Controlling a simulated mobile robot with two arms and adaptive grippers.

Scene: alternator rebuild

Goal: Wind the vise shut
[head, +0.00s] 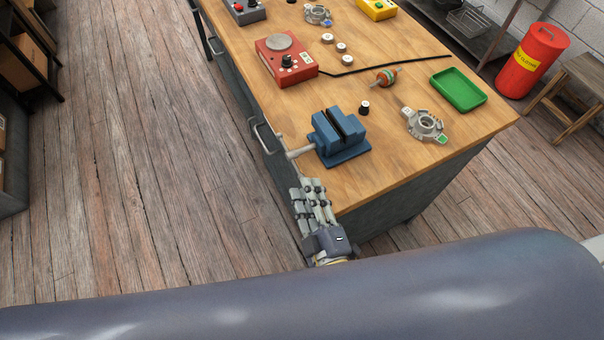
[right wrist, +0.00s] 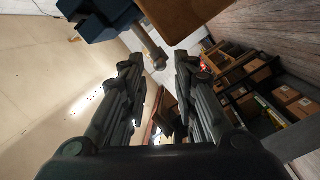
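The blue vise (head: 345,155) sits at the near left edge of the wooden workbench (head: 385,180). A dark gap shows between its jaws. Its grey screw and handle (head: 299,152) stick out over the bench edge toward the left. My right gripper (head: 309,188) is beside the bench, just below the handle in the head view and apart from it. In the right wrist view the gripper (right wrist: 160,62) has its fingers spread with nothing held. The handle (right wrist: 154,50) shows beyond and between the fingertips, with the blue vise (right wrist: 98,18) at upper left. My left gripper is not in view.
On the bench are a small black knob-like part (head: 364,108), a grey alternator housing (head: 425,125), a rotor (head: 385,77), a green tray (head: 459,90) and a red tester (head: 285,62). A red bin (head: 533,62) stands right of the bench. The floor left of the bench is clear.

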